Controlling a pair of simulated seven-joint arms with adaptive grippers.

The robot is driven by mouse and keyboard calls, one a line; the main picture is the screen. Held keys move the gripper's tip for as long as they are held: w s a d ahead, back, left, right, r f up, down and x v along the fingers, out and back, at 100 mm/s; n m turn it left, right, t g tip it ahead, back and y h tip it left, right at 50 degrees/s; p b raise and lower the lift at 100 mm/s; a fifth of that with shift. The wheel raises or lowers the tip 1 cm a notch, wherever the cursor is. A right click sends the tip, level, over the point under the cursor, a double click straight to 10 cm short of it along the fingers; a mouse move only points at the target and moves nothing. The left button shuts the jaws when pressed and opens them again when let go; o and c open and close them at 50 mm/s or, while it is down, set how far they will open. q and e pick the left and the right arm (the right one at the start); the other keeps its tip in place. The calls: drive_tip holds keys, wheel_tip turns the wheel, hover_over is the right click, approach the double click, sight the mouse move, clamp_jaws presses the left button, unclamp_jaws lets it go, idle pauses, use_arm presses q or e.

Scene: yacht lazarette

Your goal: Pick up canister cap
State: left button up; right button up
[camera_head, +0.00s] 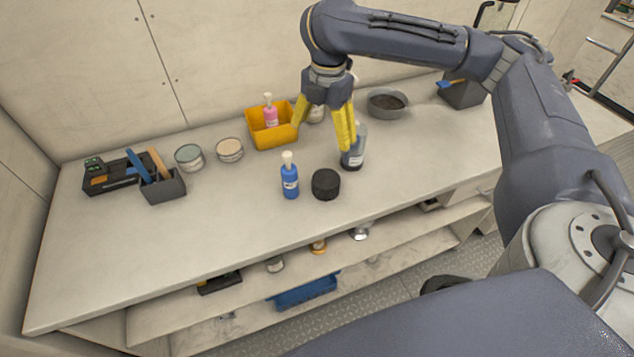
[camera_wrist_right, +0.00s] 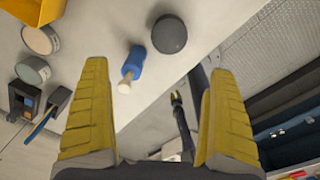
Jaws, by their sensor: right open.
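The canister cap (camera_head: 326,184) appears as a short black round piece on the pale bench top, near its front edge. It also shows in the right wrist view (camera_wrist_right: 170,34), as a dark disc beyond the fingertips. My right gripper (camera_head: 322,134) is open with its yellow fingers pointing down, above and behind the cap. Nothing shows between the fingers, and they are apart from the cap.
A blue bottle (camera_head: 290,182) stands just left of the cap. A dark-labelled bottle (camera_head: 355,152) stands close behind the cap to the right. A yellow bin (camera_head: 270,140) holds a pink bottle (camera_head: 270,115).

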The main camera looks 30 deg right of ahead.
sight(325, 180)
drive_tip(key=shift+n, duration=0.4)
drive_tip(key=shift+s+f, duration=0.25)
drive_tip(key=shift+f, duration=2.65)
drive_tip(key=shift+s+f, duration=0.2)
drive_tip(key=shift+f, duration=2.7)
drive_tip(key=shift+s+f, duration=0.25)
drive_tip(key=shift+f, duration=2.65)
drive_tip(key=c, duration=1.2)
drive_tip(key=shift+o, duration=0.2)
drive_tip(key=shift+r, duration=0.2)
wheel_tip(325, 180, up, 20)
drive_tip(key=shift+f, duration=0.15)
